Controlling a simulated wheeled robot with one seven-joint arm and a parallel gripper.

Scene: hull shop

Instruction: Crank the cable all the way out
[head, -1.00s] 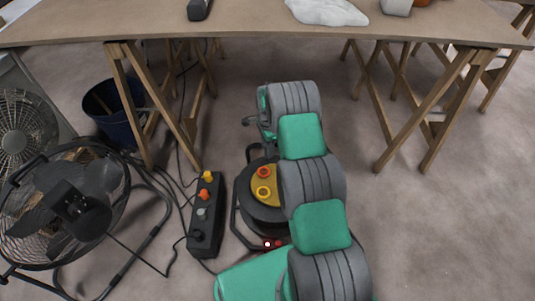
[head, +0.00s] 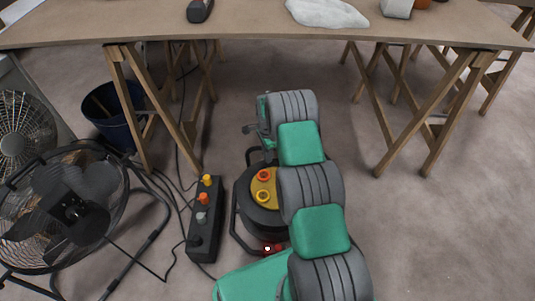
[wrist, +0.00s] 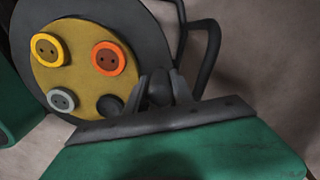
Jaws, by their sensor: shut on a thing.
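The cable reel (head: 245,215) stands on the floor in a black frame. Its round face (wrist: 75,80) is mustard yellow with a yellow, an orange and a grey socket, and a dark round spot beside my fingers. My gripper (wrist: 158,88) is at the face's edge in the wrist view, shut on a dark knob (wrist: 159,90), seemingly the reel's crank handle. In the head view my arm hides the gripper, the knob and the reel's right side. I cannot tell how much cable is left on the reel.
A black box (head: 205,225) with coloured knobs stands close left of the reel, with dark cables around it. A floor fan (head: 70,205) and a blue bucket (head: 112,125) are further left. A trestle table (head: 250,25) stands behind. The floor at right is clear.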

